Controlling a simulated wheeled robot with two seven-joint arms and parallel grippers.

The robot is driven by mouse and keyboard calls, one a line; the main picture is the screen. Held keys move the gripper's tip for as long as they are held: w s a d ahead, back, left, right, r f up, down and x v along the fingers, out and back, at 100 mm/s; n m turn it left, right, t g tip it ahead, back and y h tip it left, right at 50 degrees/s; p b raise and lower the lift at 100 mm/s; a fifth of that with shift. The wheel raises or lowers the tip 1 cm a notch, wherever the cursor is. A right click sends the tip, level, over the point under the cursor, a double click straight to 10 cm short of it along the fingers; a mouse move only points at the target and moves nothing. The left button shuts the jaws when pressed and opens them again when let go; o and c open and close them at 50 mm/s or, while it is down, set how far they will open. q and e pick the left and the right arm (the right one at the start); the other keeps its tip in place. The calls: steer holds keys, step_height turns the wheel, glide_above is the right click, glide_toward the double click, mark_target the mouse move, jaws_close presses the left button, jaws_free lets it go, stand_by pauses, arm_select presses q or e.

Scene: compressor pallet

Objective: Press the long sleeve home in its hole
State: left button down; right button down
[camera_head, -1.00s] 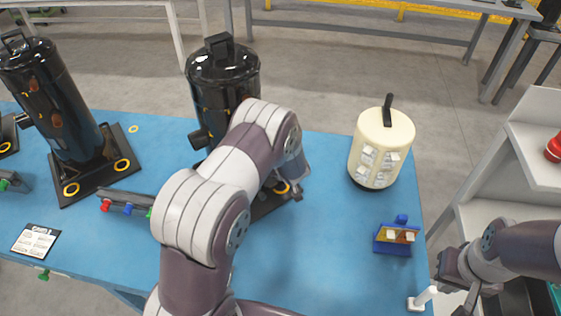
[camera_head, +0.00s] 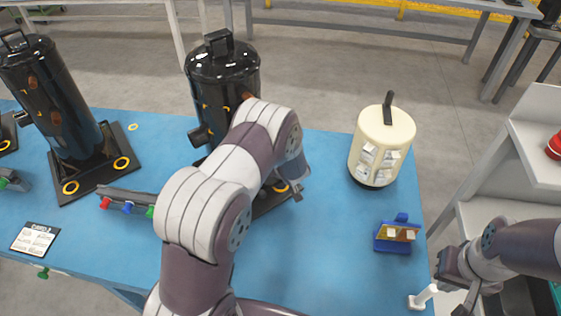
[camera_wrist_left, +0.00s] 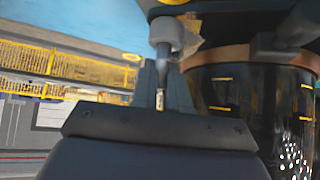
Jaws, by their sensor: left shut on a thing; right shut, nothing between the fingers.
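In the left wrist view my left gripper (camera_wrist_left: 163,88) is shut on a slim blue-grey piece (camera_wrist_left: 162,62), which looks to be the long sleeve. The far end of the piece meets a pale grey round collar (camera_wrist_left: 167,33) beside the black compressor body (camera_wrist_left: 262,105). I cannot tell how deep it sits, and the hole's mouth is hidden. In the head view my left arm covers most of this spot, in front of the middle black compressor (camera_head: 222,85). My right gripper (camera_head: 448,272) is shut and empty beyond the table's right edge.
The blue table (camera_head: 310,235) carries a cream tank (camera_head: 381,145), a small blue holder (camera_head: 397,246), a rail with coloured knobs (camera_head: 125,200) and a label card (camera_head: 34,240). Another black compressor (camera_head: 55,95) stands at left. A white shelf unit (camera_head: 530,150) is at right.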

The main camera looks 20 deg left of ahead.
arm_select(q)
steer(key=shift+f+b, duration=0.3)
steer(key=shift+f, duration=0.2)
steer(key=c, duration=1.1)
jaws_free()
steer(key=shift+o, duration=0.2)
steer(key=shift+r, duration=0.1)
steer(key=p+v, duration=0.1)
steer(key=v, duration=1.1)
steer(key=shift+s+d+r, duration=0.15)
steer(key=shift+s+d, duration=0.05)
steer(key=shift+s, duration=0.05)
